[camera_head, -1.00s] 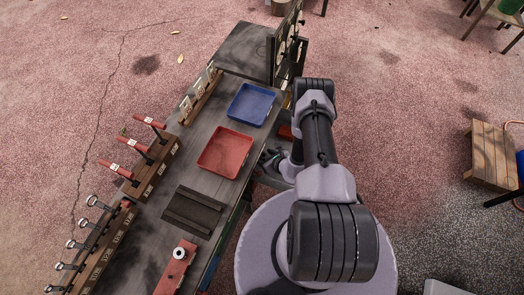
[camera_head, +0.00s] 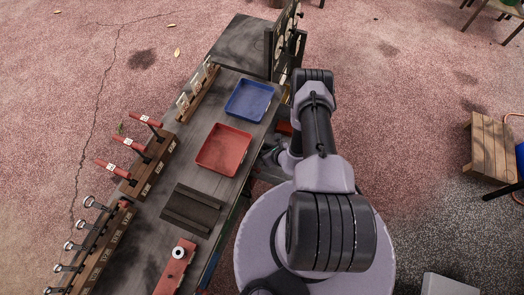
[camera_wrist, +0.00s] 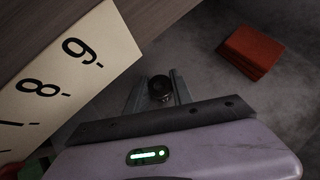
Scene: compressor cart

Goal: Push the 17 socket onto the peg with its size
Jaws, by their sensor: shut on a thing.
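In the wrist view my gripper (camera_wrist: 157,103) is shut on a small dark round socket (camera_wrist: 160,88), which I see end-on between the two grey fingers. No size mark on it can be read. In the head view my gripper is mostly hidden behind my arm, beside the right edge of the cart. A cream strip (camera_wrist: 82,75) with black digits, among them an 8 and a 9 or 6, lies left of the fingers in the wrist view. I cannot make out a peg marked 17. A red block (camera_head: 172,270) with a silver ring (camera_head: 178,252) sits on the cart's near end.
The cart top (camera_head: 190,165) carries a red tray (camera_head: 223,165), a blue tray (camera_head: 247,116), a dark grooved mat (camera_head: 194,209) and racks of red-handled tools (camera_head: 143,170) and wrenches (camera_head: 97,255) along its left edge. An orange-red box (camera_wrist: 250,51) lies right of my fingers.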

